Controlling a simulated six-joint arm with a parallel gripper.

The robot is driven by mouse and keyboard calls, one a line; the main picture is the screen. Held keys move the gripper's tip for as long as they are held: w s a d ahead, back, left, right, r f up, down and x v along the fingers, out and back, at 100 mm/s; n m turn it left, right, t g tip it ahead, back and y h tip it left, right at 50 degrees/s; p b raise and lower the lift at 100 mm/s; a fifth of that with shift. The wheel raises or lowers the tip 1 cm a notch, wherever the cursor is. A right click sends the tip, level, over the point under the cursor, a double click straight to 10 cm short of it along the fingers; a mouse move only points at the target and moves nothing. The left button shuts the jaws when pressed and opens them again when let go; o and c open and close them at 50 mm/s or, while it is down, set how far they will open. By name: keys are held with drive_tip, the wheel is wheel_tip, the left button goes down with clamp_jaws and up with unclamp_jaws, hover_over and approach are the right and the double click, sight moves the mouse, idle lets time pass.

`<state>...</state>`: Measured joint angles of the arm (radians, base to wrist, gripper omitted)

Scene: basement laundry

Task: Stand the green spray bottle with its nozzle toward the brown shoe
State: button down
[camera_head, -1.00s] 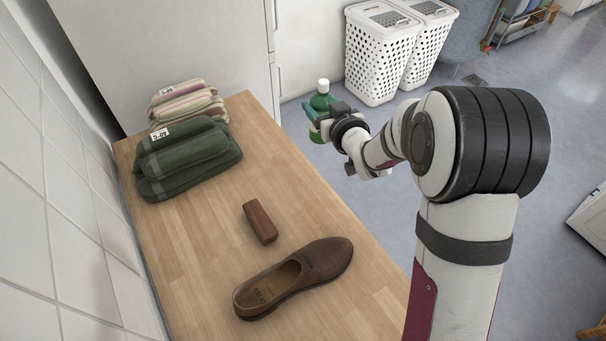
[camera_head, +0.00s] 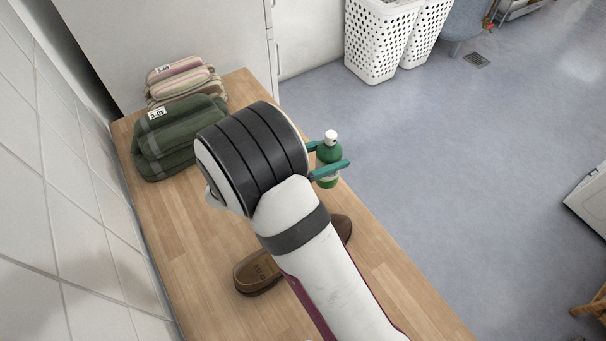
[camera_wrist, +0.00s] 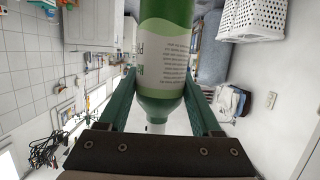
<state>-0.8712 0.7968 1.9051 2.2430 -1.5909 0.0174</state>
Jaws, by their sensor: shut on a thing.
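The green spray bottle (camera_head: 328,152) has a white top and a pale label. My gripper (camera_head: 328,168) is shut on it, with teal fingers on either side. In the head view the bottle is near the table's right edge, upright or nearly so, and its base is partly hidden by a finger. In the wrist view the bottle (camera_wrist: 165,60) fills the middle between the two fingers (camera_wrist: 160,98). I cannot tell which way its nozzle points. The brown shoe (camera_head: 258,273) lies on the wooden table, its middle hidden behind my arm.
Folded green towels (camera_head: 178,135) and striped towels (camera_head: 183,82) lie at the table's far end. The wooden table (camera_head: 195,240) has bare room at its left. White laundry baskets (camera_head: 378,45) stand on the floor beyond. My arm hides much of the table.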

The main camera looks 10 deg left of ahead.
drive_tip(key=shift+w+a+f, duration=0.1)
drive_tip(key=shift+a+f, duration=0.8)
drive_tip(key=shift+f, duration=0.3)
drive_tip(key=shift+w+a+f, duration=0.1)
drive_tip(key=shift+a+f, duration=0.8)
drive_tip(key=shift+f, duration=0.3)
drive_tip(key=shift+w+a+f, duration=0.1)
drive_tip(key=shift+a+f, duration=0.8)
drive_tip(key=shift+f, duration=0.3)
drive_tip(key=shift+f, duration=0.15)
drive_tip(key=shift+c, duration=0.4)
unclamp_jaws()
